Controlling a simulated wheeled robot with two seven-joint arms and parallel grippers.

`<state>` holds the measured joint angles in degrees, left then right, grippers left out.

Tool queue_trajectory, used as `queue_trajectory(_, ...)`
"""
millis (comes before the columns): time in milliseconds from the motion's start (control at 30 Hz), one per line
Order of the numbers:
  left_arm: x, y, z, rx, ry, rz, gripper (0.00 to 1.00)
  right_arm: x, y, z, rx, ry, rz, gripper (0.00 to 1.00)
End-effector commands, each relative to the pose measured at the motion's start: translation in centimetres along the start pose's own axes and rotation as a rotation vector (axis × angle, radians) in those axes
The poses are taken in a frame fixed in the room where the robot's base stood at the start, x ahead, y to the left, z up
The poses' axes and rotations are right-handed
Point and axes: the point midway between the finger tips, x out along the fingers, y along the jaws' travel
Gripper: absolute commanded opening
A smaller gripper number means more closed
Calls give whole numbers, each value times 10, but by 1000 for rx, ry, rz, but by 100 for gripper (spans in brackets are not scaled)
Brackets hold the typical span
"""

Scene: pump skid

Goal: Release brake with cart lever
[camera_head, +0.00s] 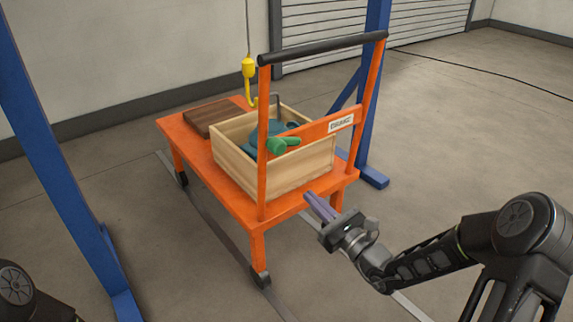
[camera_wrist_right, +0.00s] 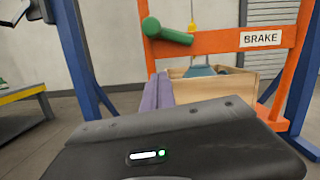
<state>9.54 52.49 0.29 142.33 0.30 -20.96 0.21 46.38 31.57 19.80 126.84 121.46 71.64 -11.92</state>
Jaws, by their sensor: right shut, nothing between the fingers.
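The orange cart (camera_head: 236,205) stands in the middle of the head view. Its green brake lever (camera_head: 284,145) sits on the orange crossbar beside a BRAKE label (camera_head: 341,123). In the right wrist view the green lever (camera_wrist_right: 168,32) points rightward from its pivot, with the BRAKE label (camera_wrist_right: 262,38) to its right. My right gripper (camera_head: 319,207) is shut and empty, in front of the cart and below the lever, apart from it. Its purple fingers (camera_wrist_right: 158,95) show below the lever in the wrist view. My left gripper is out of view.
A wooden crate (camera_head: 240,170) with a teal part sits on the cart next to a brown board (camera_head: 212,116). A yellow hook (camera_head: 249,75) hangs above. Blue posts (camera_head: 60,160) stand either side. Floor at right is clear.

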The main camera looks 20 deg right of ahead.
Motion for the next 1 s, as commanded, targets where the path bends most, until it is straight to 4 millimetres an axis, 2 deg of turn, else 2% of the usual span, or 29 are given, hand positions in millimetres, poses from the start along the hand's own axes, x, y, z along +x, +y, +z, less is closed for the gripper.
queue_trajectory(167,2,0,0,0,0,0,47,4,0,-1,0,0,2,0)
queue_trajectory(367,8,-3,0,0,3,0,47,23,1,-2,0,-2,3,0)
queue_trajectory(767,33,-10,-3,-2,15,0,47,100,2,-3,0,-3,4,0)
queue_trajectory(1000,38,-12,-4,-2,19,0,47,108,1,30,-1,0,2,0)
